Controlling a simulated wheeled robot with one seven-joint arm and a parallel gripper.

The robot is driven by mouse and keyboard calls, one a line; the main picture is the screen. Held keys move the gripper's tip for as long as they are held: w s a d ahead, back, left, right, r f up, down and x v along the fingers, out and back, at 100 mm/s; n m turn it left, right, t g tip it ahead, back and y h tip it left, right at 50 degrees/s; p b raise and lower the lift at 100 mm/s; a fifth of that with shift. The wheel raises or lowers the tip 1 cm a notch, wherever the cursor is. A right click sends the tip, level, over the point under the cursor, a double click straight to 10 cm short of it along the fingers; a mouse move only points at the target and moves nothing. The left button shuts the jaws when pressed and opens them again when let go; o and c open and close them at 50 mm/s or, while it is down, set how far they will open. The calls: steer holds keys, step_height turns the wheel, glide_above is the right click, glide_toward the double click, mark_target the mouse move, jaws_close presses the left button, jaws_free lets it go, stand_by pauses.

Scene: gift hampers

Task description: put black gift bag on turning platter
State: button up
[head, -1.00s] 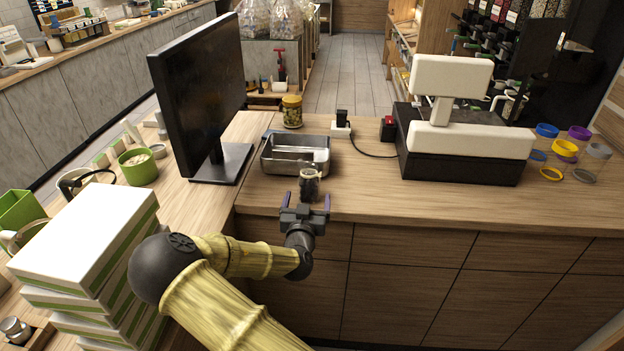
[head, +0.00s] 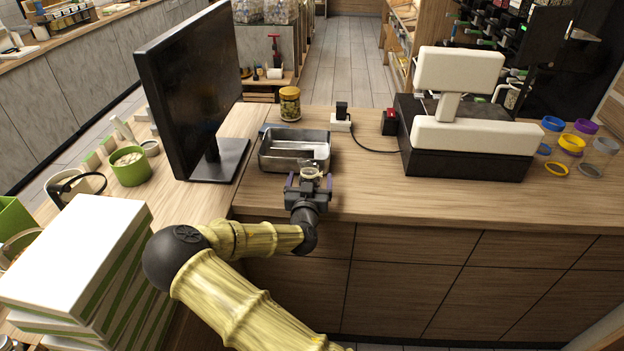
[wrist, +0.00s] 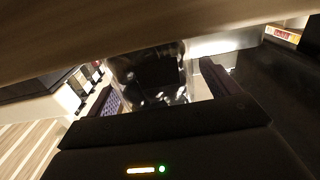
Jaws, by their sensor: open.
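I make out neither a black gift bag nor a turning platter in either view. My gripper (head: 308,184) is open at the front edge of the wooden counter, just in front of the metal tray. A small clear glass jar (head: 310,171) stands at its fingers. In the wrist view the glass jar (wrist: 150,75), dark inside, shows between the two spread fingers of my gripper (wrist: 165,88). I cannot tell whether either finger touches it.
A metal tray (head: 267,160) lies just behind the jar. A black monitor (head: 190,85) stands left, a cash register (head: 465,160) right. A yellow-lidded jar (head: 290,104) is behind the tray. White boxes (head: 75,245) are stacked at left. The counter between tray and register is mostly clear.

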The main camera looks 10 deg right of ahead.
steer(key=shift+w, duration=0.45)
steer(key=shift+s+d+r, duration=0.15)
steer(key=shift+s, duration=0.4)
steer(key=shift+w, duration=0.15)
steer(key=c, duration=1.2)
steer(key=shift+r, duration=0.1)
step_height(320, 180, up, 10)
steer(key=shift+f+b, duration=0.1)
steer(key=shift+b, duration=0.4)
steer(key=shift+f, duration=0.1)
